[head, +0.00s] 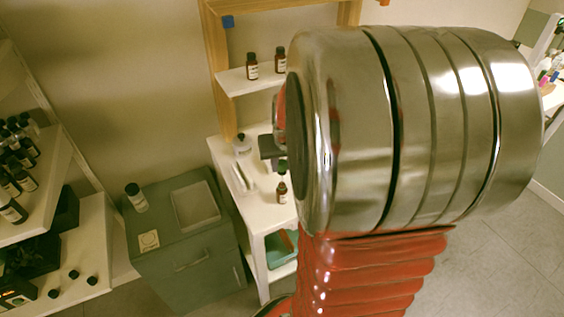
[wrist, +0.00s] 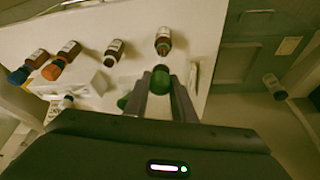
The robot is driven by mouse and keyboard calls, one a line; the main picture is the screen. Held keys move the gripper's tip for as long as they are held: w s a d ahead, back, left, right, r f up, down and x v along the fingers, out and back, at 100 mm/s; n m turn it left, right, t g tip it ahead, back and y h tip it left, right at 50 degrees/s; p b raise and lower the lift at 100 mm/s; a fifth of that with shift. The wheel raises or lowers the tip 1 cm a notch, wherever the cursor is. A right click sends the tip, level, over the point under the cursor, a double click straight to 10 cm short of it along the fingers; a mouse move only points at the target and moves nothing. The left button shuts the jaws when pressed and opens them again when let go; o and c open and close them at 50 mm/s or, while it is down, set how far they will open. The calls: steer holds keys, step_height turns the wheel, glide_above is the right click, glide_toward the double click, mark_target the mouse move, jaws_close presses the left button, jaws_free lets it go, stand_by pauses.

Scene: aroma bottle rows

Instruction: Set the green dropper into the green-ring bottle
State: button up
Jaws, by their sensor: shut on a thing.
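My gripper (wrist: 161,88) is shut on the green dropper (wrist: 160,78), whose green cap shows between the fingertips in the wrist view. Just beyond it a brown bottle with a white label (wrist: 163,36) stands on the white table; the dropper and bottle appear apart in this view. In the head view my gripper (head: 271,149) is mostly hidden by my arm, above a brown bottle (head: 282,191) on the table.
A green object (wrist: 122,102) shows beside the left finger. A grey cabinet (head: 165,250) bears a bottle (head: 136,197). Two bottles stand on the white shelf (head: 240,83).

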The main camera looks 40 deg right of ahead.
mark_target(282, 174)
steer(key=shift+f, duration=2.55)
steer(key=o, duration=0.7)
steer(key=shift+r, duration=0.1)
steer(key=shift+r, duration=3.45)
